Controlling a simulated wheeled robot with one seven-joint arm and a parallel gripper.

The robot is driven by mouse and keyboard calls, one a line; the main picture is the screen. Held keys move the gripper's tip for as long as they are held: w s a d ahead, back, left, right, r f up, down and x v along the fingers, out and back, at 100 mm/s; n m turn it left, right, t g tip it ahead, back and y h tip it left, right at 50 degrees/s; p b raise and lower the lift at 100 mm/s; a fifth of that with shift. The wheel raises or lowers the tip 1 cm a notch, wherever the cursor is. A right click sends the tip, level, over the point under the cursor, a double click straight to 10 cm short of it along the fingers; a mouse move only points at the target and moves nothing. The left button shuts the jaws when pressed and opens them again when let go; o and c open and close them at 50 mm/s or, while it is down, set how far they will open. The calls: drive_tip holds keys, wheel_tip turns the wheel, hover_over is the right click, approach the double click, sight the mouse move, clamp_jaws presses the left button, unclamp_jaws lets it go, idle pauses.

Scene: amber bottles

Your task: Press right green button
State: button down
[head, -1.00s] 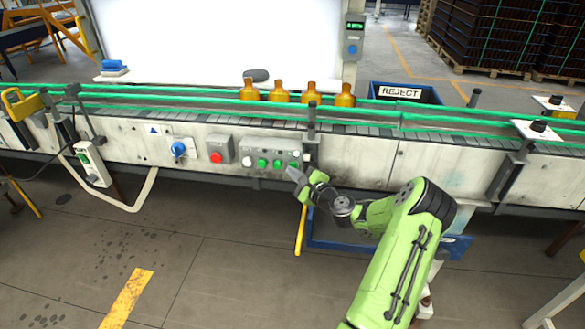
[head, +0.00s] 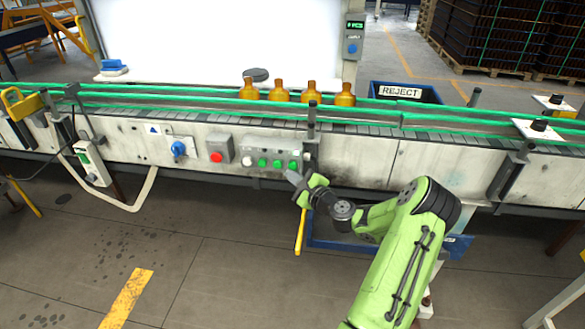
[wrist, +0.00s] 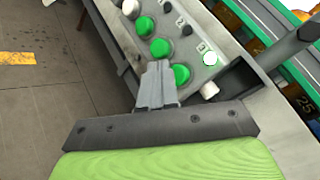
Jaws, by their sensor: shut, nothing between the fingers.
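A grey control box (head: 270,151) on the conveyor's front side carries a white button and a row of three green buttons. The right green button (head: 294,165) is at the box's right end. In the wrist view the same right green button (wrist: 182,74) shows just right of my fingertips, its left edge close to them. The middle green button (wrist: 160,48) lies beyond the tips. My gripper (head: 292,177) is shut and empty, just below the right green button in the head view. It also shows in the wrist view (wrist: 158,68). I cannot tell whether it touches anything.
A red button box (head: 217,153) and a blue knob (head: 178,149) sit left of the control box. A dark post (head: 312,122) rises close to its right end. Several amber bottles (head: 281,92) stand on the conveyor above. A blue reject bin (head: 432,96) stands behind.

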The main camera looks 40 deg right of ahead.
drive_tip(key=s+a, duration=0.1)
drive_tip(key=a, duration=0.1)
drive_tip(key=s+a+b, duration=0.1)
drive_tip(key=s+a, duration=0.1)
idle(0.9)
drive_tip(key=s+a+r+n+g+y+p, duration=0.1)
drive_tip(key=a+r+n+g+y+p, duration=0.2)
drive_tip(key=a+n, duration=0.75)
drive_tip(key=a+r+n+g+y+p, duration=0.1)
drive_tip(key=a+r+n+g+y, duration=0.25)
drive_tip(key=a+n+g, duration=0.65)
drive_tip(key=s+a+r+n+h+p, duration=0.1)
drive_tip(key=s+a+r+n, duration=0.1)
drive_tip(key=s, duration=0.5)
drive_tip(key=s+a+r+n+t+h+p, duration=0.1)
drive_tip(key=s+a+r+n+h+p, duration=0.1)
drive_tip(key=s+r, duration=0.5)
drive_tip(key=s+a+r+n+h+p, duration=0.1)
drive_tip(key=s+a+r+n+p, duration=0.1)
drive_tip(key=s, duration=0.7)
wheel_tip(320, 180, up, 3)
drive_tip(key=a+n, duration=0.1)
drive_tip(key=a, duration=0.1)
drive_tip(key=shift+a+t, duration=0.3)
